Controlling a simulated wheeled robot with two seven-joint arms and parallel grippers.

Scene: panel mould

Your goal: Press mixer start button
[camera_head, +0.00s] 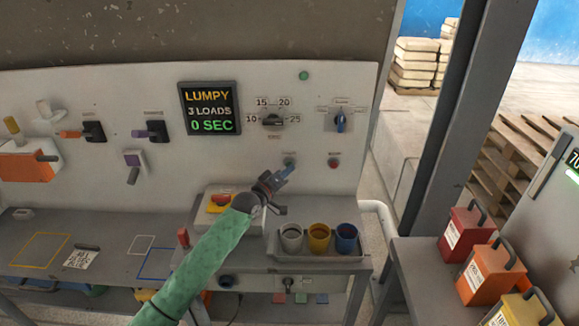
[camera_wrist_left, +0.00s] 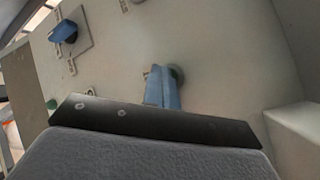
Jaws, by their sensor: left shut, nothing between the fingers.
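The white control panel (camera_head: 230,160) carries a green button (camera_head: 290,161) and a red button (camera_head: 334,163) side by side below the dials. My left gripper (camera_head: 285,171) is shut and empty, with its blue fingertips just below the green button. In the left wrist view, the closed fingers (camera_wrist_left: 162,88) partly cover a dark green button (camera_wrist_left: 178,76). I cannot tell whether the fingertips touch it. The panel display (camera_head: 209,108) reads LUMPY, 3 LOADS, 0 SEC. My right gripper is not in view.
A dial (camera_head: 272,120) and a blue selector knob (camera_head: 341,122) sit above the buttons. A tray (camera_head: 345,256) with three cups stands below the gripper. A red-and-yellow switch (camera_head: 219,202) is left of it. Coloured containers (camera_head: 465,232) stand at the right.

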